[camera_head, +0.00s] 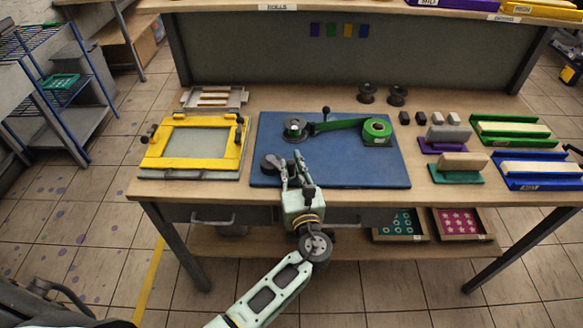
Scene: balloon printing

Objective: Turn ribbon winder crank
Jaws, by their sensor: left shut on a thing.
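The ribbon winder stands on a blue mat (345,170) in the camera_head view. Its dark reel (295,127) has green on it, and a green ribbon (340,125) runs from there to a green roll (377,130) at the right. A dark round part, apparently the ribbon winder crank (271,163), shows low at the mat's left. My left gripper (293,161) is just right of this part, over the mat's front left. Its fingers are shut on what seems to be the crank's handle, mostly hidden between them. My right gripper is not in view.
A yellow frame (243,157) lies left of the mat. A small upright dark knob (326,110) stands behind the ribbon. Two dark spools (397,95) stand behind the mat. Stamps, blocks and a green tray (480,125) crowd the right side. The mat's front right is clear.

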